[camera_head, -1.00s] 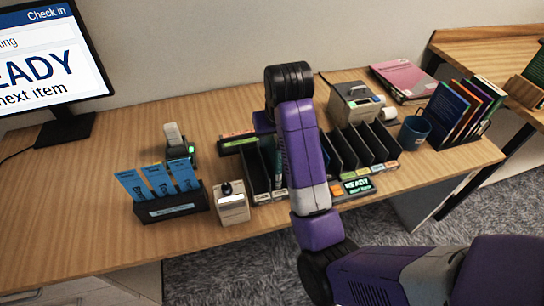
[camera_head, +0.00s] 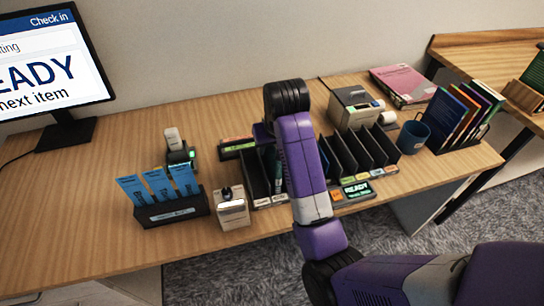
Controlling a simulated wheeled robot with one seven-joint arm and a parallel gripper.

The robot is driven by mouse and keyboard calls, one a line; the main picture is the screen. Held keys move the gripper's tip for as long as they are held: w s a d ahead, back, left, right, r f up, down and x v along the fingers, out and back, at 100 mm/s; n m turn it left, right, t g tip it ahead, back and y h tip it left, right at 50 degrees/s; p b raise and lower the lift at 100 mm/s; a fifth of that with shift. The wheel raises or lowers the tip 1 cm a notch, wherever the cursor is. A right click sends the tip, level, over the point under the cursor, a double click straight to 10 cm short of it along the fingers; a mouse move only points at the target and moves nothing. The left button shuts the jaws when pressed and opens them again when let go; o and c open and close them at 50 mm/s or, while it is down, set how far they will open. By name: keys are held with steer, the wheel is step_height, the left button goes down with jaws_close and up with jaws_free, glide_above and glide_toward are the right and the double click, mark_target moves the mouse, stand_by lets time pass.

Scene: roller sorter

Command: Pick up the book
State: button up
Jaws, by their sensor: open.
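Several books are in view, and I cannot tell which one the task means. A pink book (camera_head: 403,82) lies flat at the back right of the desk, on another item. Several upright books (camera_head: 466,112) in blue, orange, purple and green lean in a dark rack at the desk's right end. My arm (camera_head: 302,165) reaches over the middle of the desk, in front of the black sorter slots (camera_head: 362,148). My gripper is hidden behind the arm, so its fingers do not show. No book is visibly held.
A blue mug (camera_head: 413,134) stands left of the upright books. A receipt printer (camera_head: 352,104) is behind the slots. A holder with blue cards (camera_head: 172,212), a small white box (camera_head: 232,208) and a scanner (camera_head: 178,148) stand left.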

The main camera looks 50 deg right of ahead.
stand_by(0.3)
jaws_close()
stand_by(1.3)
